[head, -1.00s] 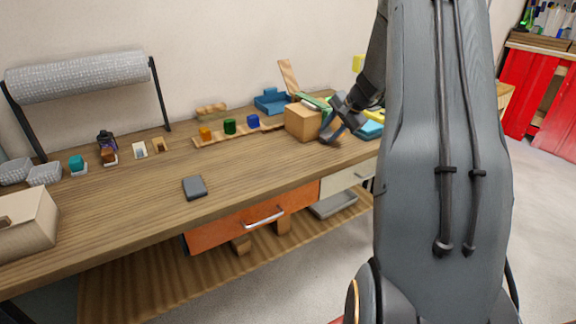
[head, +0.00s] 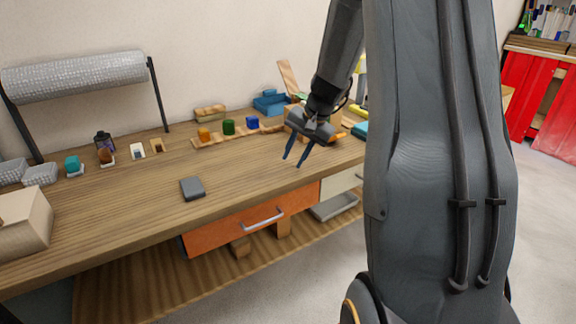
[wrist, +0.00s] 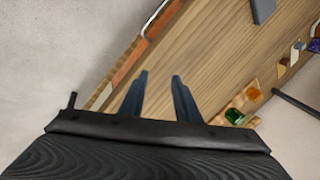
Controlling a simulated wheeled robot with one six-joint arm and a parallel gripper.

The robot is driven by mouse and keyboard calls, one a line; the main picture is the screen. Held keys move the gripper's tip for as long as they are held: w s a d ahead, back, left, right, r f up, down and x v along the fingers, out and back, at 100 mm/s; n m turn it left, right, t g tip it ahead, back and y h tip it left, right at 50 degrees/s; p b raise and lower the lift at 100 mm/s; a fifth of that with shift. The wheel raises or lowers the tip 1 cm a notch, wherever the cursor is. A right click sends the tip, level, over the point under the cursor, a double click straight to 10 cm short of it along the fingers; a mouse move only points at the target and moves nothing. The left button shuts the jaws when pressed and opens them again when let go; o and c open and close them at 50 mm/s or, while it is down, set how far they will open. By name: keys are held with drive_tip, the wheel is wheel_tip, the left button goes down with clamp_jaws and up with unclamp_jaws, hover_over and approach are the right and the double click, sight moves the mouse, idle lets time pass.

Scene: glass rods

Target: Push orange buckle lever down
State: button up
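An orange piece (head: 204,134) stands at the left end of a wooden strip on the bench, beside a green piece (head: 228,127) and a blue piece (head: 252,122). I cannot make out a lever shape on it at this size. The orange piece also shows at the right of the wrist view (wrist: 253,95), behind the green piece (wrist: 235,117). My gripper (head: 292,163) points down over the bench, right of and nearer than the strip. Its two fingers are apart with nothing between them, also in the wrist view (wrist: 160,75).
A dark grey flat block (head: 193,188) lies on open bench top. An orange drawer (head: 225,232) with a metal handle is under the front edge. Blue trays (head: 270,102) stand behind my gripper. A beige box (head: 22,222) is at the left. The bench middle is mostly clear.

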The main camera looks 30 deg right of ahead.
drive_tip(key=shift+n+g, duration=0.3)
drive_tip(key=shift+n, duration=0.3)
drive_tip(key=shift+s+a+f, duration=0.15)
drive_tip(key=shift+s+a, duration=0.45)
drive_tip(key=shift+a, duration=0.3)
drive_tip(key=shift+s+a+f, duration=0.1)
drive_tip(key=shift+s+a, duration=0.5)
drive_tip(key=shift+a, duration=0.25)
drive_tip(key=shift+a, duration=0.1)
